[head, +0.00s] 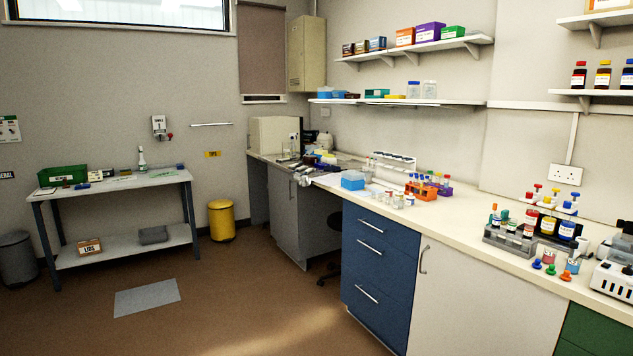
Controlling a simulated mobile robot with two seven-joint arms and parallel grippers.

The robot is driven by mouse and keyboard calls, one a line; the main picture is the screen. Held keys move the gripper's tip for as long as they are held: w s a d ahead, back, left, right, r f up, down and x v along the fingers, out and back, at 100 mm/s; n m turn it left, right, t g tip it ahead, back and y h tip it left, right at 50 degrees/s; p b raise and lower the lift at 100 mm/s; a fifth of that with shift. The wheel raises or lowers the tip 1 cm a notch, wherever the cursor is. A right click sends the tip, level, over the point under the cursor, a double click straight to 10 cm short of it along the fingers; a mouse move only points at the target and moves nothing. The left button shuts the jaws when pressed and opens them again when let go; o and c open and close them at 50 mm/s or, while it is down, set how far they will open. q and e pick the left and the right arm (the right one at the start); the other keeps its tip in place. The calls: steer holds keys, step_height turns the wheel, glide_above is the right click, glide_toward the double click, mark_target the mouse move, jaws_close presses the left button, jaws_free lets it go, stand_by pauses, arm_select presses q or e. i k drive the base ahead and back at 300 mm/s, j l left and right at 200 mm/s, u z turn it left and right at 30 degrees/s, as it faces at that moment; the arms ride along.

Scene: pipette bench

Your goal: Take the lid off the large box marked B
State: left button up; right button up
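No box with a readable B marking shows in the head view. A light blue box (353,181) sits on the long bench, near the middle of the picture. Another blue box (325,93) lies on the lower wall shelf. Any letters on these are too small to read, so I cannot tell which is the large box marked B. Neither of my grippers is in view.
The white bench (455,225) runs along the right wall, with tube racks (427,190) and bottles (547,225). A side table (115,187) at left bears a green crate (62,175). A yellow bin (221,220) stands beside it. The brown floor between is mostly clear.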

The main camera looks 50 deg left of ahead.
mark_target(352, 175)
steer(key=u, duration=1.35)
steer(key=i+j+u, duration=0.3)
steer(key=i, duration=0.15)
steer(key=i+u, duration=0.3)
steer(key=i, duration=0.15)
steer(key=i+u, duration=0.25)
steer(key=i, duration=1)
steer(key=i+z, duration=0.1)
steer(key=i, duration=1.25)
steer(key=i+z, duration=0.3)
steer(key=i, duration=0.25)
steer(key=i+j+z, duration=0.25)
steer(key=i, duration=0.3)
steer(key=i+z, duration=0.35)
steer(key=i+j+z, duration=0.15)
steer(key=z, duration=0.2)
steer(key=i+j+z, duration=0.15)
steer(key=z, duration=0.2)
steer(key=i+j, duration=0.05)
